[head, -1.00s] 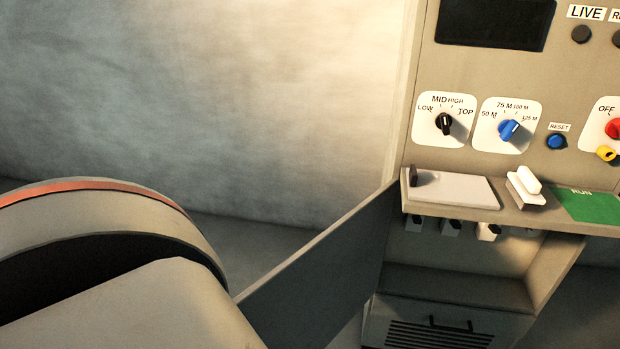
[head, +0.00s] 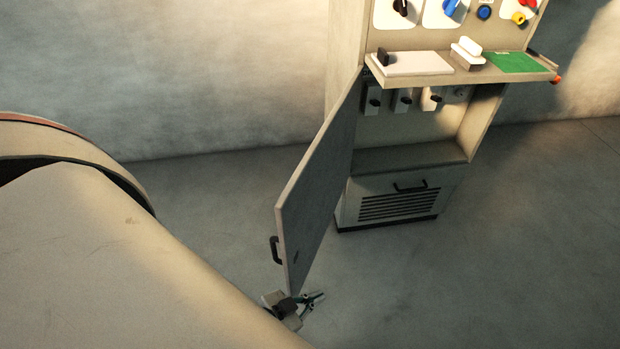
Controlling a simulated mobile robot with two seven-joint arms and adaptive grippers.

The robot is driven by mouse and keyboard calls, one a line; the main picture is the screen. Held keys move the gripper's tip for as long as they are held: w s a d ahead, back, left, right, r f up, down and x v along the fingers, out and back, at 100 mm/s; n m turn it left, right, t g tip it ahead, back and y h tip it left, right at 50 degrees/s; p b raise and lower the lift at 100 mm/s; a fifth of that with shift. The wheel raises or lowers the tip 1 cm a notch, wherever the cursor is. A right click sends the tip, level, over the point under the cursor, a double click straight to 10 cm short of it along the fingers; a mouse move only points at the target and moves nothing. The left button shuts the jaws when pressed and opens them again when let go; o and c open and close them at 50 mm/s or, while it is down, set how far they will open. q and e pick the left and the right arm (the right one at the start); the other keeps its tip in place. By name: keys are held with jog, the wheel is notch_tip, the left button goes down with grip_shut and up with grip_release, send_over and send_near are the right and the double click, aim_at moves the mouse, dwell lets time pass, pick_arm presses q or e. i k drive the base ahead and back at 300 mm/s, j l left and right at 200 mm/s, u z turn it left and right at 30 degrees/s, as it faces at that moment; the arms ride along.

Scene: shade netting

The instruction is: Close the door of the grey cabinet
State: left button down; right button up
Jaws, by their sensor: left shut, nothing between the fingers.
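The grey cabinet (head: 345,125) stands at the upper middle right of the head view. Its door (head: 318,190) is hinged on the left side and stands wide open, swung out toward me, so the inside of the compartment (head: 410,135) shows. A black handle (head: 275,250) sits on the door's outer face, near its free edge. My left gripper (head: 314,300) is shut and empty, low by the bottom free corner of the door. I cannot tell whether it touches the door. My right gripper is not in view.
A shelf (head: 420,75) with a white plate and a green panel juts out above the compartment. A vented drawer (head: 400,200) with a black handle is below. Grey floor (head: 500,270) lies clear to the right. My large arm link covers the lower left.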

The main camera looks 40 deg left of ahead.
aim_at(304, 211)
jog(key=k+j, duration=0.1)
jog(key=j, duration=0.35)
jog(key=k+j, duration=0.1)
jog(key=j, duration=0.35)
jog(key=i+j, duration=0.1)
jog(key=j, duration=0.35)
jog(key=i+j, duration=0.15)
jog(key=j, duration=0.3)
jog(key=k+j, duration=0.1)
jog(key=k+z, duration=0.05)
